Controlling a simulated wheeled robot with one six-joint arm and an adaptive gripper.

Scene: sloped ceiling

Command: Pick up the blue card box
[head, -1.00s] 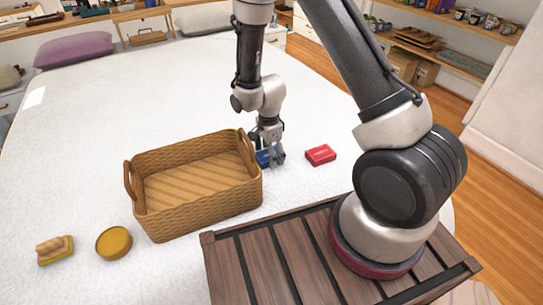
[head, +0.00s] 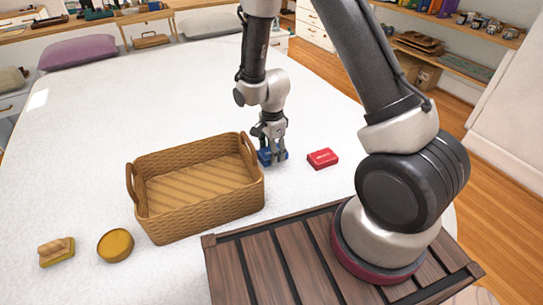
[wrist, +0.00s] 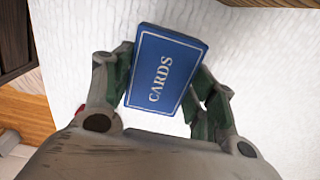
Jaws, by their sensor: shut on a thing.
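The blue card box (head: 265,157) is at my gripper (head: 272,150), just right of the wicker basket on the white bed. In the wrist view, the blue card box (wrist: 165,70) shows its face with the word CARDS. It sits between the two fingers of my gripper (wrist: 163,85), which are shut on its sides. In the head view, the fingers hide part of the box. I cannot tell whether it touches the bed or is slightly above it.
The wicker basket (head: 205,205) stands close to the left. A red box (head: 322,159) lies just right of my gripper. The bed behind is clear.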

